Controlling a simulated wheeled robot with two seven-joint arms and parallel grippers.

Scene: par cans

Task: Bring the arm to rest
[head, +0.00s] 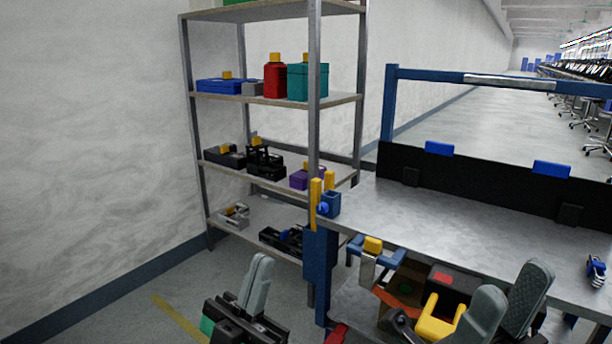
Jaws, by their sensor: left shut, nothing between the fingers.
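My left gripper (258,275) is low in the head view, left of centre, in front of the shelf rack. Its grey fingers are together with nothing between them. My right gripper (511,290) is at the bottom right, in front of the workbench. Its two grey fingers stand apart, and I see nothing held between them. The lower parts of both grippers are cut off or hidden by the picture's bottom edge.
A metal shelf rack (316,130) holds boxes and devices with yellow tops. Right of it stands a grey workbench (450,214) with a blue frame. Below are a cardboard box (402,290) and a yellow part (437,322). A white wall (90,130) closes the left; floor shows beside it.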

